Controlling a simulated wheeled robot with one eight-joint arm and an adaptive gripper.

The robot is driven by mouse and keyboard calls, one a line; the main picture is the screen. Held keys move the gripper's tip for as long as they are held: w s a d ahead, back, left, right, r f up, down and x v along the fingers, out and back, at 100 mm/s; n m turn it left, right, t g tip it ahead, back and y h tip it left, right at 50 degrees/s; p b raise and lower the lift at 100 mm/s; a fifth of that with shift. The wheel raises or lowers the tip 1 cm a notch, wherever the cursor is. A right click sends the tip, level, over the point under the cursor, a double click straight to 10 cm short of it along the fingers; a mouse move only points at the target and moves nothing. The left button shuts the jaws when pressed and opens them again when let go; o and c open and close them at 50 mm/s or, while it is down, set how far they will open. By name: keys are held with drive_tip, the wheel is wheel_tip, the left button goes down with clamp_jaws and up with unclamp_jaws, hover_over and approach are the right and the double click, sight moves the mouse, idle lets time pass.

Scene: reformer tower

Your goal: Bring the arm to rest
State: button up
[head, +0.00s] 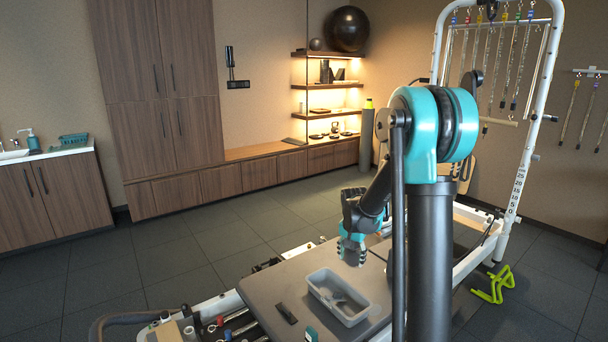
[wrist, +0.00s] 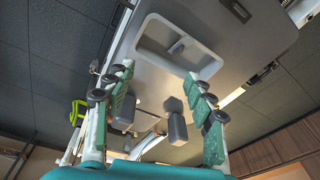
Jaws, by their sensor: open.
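My gripper (head: 352,250) hangs over the grey padded carriage (head: 262,292) of the reformer, above and behind the grey tray. In the wrist view my gripper (wrist: 160,115) has its two green fingers wide apart, with nothing between the fingertips. The light grey tray (head: 318,291) lies on the carriage and holds a dark grey item (head: 345,300) that I cannot make out. The tray also shows in the wrist view (wrist: 148,36), apart from the fingers.
A dark flat object (head: 286,313) and a small teal item (head: 311,333) lie on the carriage. The white tower frame (head: 531,125) with hanging springs rises at right. A green stand (head: 493,285) is on the floor. The floor at left (head: 105,255) is clear.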

drive_tip(key=s+d+n+t, duration=0.2)
drive_tip(key=s+n, duration=0.4)
drive_tip(key=s, duration=2.2)
drive_tip(key=shift+d+r+n+y, duration=0.2)
drive_tip(key=shift+r+n+y, duration=0.1)
drive_tip(key=shift+r+n, duration=0.1)
